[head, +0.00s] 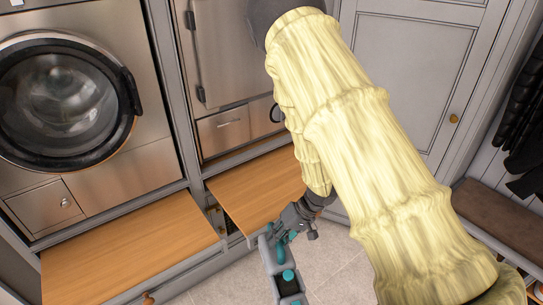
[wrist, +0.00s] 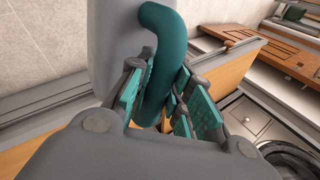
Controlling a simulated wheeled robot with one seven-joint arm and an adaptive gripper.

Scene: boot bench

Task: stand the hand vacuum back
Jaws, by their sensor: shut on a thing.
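The hand vacuum (head: 267,258) is a grey body with teal parts. In the head view it hangs at the lower middle, below my gripper (head: 290,232). In the wrist view my gripper (wrist: 168,105) is shut on the vacuum's curved teal handle (wrist: 166,45), with teal-padded fingers on both sides of it. The grey vacuum body (wrist: 112,38) rises beside the handle there. My arm, in a pale yellow sleeve, covers much of the right of the head view. The vacuum's lower end is cut off by the head view's bottom edge.
Two wooden pull-out shelves (head: 130,248) (head: 258,196) stick out below the steel machines, the left one under a round-door washer (head: 62,98). Tiled floor (head: 335,268) lies clear beside the vacuum. A brown-cushioned bench (head: 500,215) and dark hanging clothes (head: 525,120) are at right.

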